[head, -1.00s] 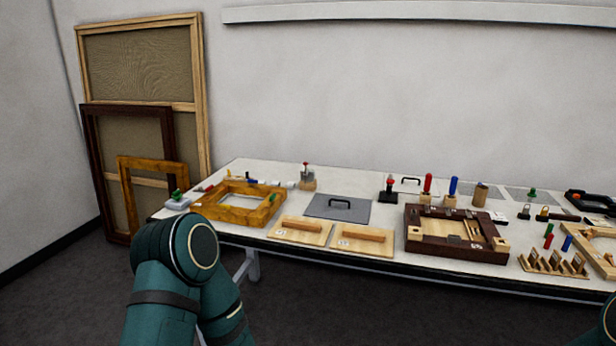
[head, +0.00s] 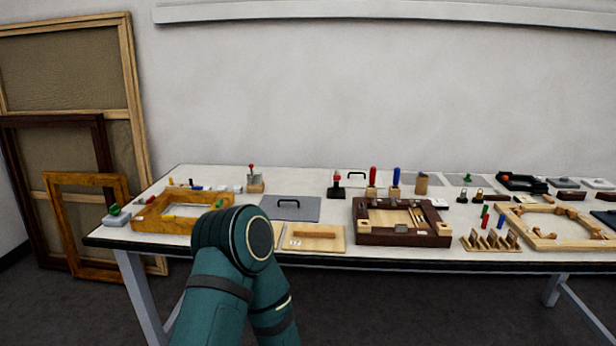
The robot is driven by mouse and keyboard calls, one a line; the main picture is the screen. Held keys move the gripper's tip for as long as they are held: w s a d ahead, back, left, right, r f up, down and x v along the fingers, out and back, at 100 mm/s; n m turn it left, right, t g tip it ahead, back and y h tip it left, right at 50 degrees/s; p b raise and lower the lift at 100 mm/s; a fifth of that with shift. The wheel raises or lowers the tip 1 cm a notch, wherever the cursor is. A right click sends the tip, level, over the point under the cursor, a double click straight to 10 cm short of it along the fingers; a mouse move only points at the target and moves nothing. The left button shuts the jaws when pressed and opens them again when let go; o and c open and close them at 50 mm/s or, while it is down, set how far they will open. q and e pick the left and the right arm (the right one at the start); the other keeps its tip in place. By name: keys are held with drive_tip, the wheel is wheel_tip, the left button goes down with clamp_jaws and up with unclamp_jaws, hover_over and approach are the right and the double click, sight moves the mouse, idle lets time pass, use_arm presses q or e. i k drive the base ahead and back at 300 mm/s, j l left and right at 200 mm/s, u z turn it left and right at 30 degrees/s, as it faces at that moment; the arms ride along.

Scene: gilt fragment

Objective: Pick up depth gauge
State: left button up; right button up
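I cannot tell for sure which thing is the depth gauge. Two small upright tools on the table could be it: a red-topped tool on a wooden block (head: 255,182) behind the yellow-brown frame, and a black-based tool with a red knob (head: 336,188) near the table's middle. Both stand apart from my arm. The teal elbow of my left arm covers part of the table's front edge. Neither gripper shows in the head view.
The white table (head: 205,174) holds a yellow-brown frame (head: 150,222), a grey plate with a handle (head: 291,208), a dark brown frame (head: 378,236), a pale frame (head: 545,241) and a slotted wooden rack (head: 490,243). Large frames (head: 128,75) lean on the wall at left.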

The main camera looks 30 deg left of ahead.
sight(257, 178)
drive_tip(key=j+z, duration=0.85)
drive_tip(key=k+j+z, duration=0.15)
drive_tip(key=j, duration=0.15)
drive_tip(key=k+j+z, duration=0.15)
drive_tip(key=j, duration=0.15)
drive_tip(key=k+j+z, duration=0.15)
drive_tip(key=j, duration=0.15)
drive_tip(key=k+j, duration=0.1)
drive_tip(key=j, duration=0.2)
drive_tip(key=k+j, duration=0.15)
drive_tip(key=j, duration=0.15)
drive_tip(key=k+j+z, duration=0.1)
drive_tip(key=j, duration=0.25)
